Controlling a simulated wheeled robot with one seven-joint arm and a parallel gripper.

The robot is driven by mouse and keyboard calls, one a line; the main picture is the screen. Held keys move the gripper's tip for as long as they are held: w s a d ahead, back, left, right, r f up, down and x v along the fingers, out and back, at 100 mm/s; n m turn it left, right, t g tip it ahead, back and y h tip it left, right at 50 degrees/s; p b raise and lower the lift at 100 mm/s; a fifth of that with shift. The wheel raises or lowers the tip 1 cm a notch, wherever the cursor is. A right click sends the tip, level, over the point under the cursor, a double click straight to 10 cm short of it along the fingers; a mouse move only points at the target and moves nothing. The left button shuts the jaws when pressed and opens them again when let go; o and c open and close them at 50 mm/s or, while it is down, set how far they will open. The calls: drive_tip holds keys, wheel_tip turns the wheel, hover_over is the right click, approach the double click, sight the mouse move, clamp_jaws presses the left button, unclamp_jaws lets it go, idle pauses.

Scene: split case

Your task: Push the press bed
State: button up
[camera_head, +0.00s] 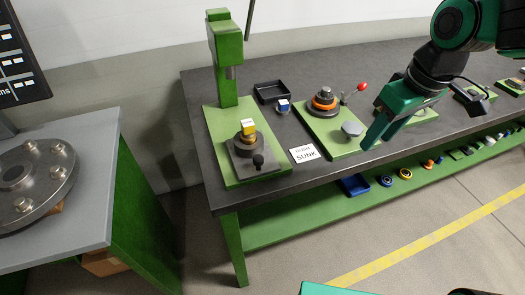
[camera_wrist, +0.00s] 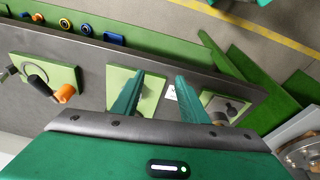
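The press stands at the left end of the bench, with a green column and head (camera_head: 226,50). Its grey press bed (camera_head: 262,166) lies on a green base plate (camera_head: 222,120), with a black knob at its front. A round dark fixture (camera_head: 246,142) on the bed carries a yellow and white block (camera_head: 248,128). My gripper (camera_head: 378,140) is above the second station, well right of the bed, pointing down. Its fingers are apart and empty in the wrist view (camera_wrist: 161,78). There the press base plate (camera_wrist: 236,100) shows at right, partly behind a finger.
A sign card reading "SLUNK" or similar (camera_head: 304,153) lies between the stations. A black tray (camera_head: 271,91) and a blue and white block (camera_head: 283,106) are behind.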

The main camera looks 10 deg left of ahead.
drive_tip(key=s+a+r+n+y, duration=0.15)
drive_tip(key=a+n, duration=0.35)
drive_tip(key=a, duration=0.9)
drive_tip(key=n+g+y, duration=0.1)
drive_tip(key=n+y, duration=0.1)
drive_tip(key=n, duration=0.1)
approach(259, 157)
drive_tip(key=shift+h, duration=0.35)
drive_tip(key=x, duration=0.8)
drive_tip(key=shift+s+a+f, duration=0.1)
drive_tip(key=shift+a, duration=0.3)
clamp_jaws()
